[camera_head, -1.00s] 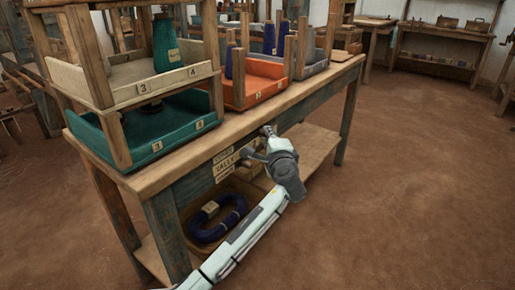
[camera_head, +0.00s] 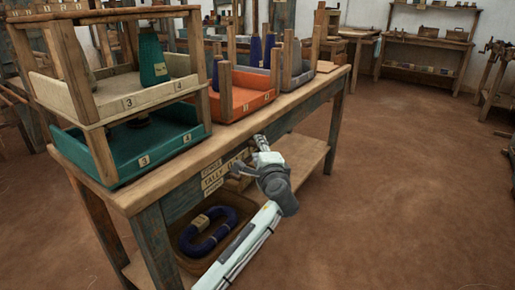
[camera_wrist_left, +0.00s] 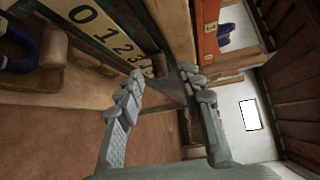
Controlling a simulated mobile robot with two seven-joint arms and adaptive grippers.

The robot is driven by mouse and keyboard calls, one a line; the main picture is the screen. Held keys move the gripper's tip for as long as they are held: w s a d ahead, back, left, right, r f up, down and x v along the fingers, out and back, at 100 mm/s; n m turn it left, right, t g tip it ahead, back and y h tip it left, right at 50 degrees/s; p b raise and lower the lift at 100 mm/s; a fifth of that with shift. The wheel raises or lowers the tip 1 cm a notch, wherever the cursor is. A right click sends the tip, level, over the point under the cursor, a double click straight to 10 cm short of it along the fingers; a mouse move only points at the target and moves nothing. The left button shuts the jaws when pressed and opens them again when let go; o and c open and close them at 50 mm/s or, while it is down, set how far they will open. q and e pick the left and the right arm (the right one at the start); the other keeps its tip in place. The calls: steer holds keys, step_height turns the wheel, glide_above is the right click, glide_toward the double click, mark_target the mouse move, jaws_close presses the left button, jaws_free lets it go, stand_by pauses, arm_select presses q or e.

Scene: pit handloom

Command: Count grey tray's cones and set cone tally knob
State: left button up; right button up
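The grey tray (camera_head: 300,78) stands on the bench behind the orange tray. Dark blue cones (camera_head: 270,48) show at it, partly hidden by wooden posts, so their number is unclear. A tally sign (camera_head: 212,179) is on the bench front. The wrist view shows a number scale (camera_wrist_left: 105,32) reading 0, 1, 2, 3. A dark wooden cylinder (camera_wrist_left: 54,48), possibly the tally knob, sticks out beside it. My left gripper (camera_head: 258,147) is at the bench front, right of the sign. In the wrist view (camera_wrist_left: 162,84) its fingers are apart and empty. My right gripper is out of view.
The orange tray (camera_head: 240,104) and a stacked cream tray (camera_head: 130,100) and green tray (camera_head: 170,150) fill the bench's near end. A bin (camera_head: 190,258) with a blue yarn hank (camera_head: 208,236) sits below. The floor on the right is open.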

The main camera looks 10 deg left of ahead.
arm_select(q)
steer(key=v, duration=1)
steer(key=shift+s+d, duration=0.15)
steer(key=shift+s, duration=0.05)
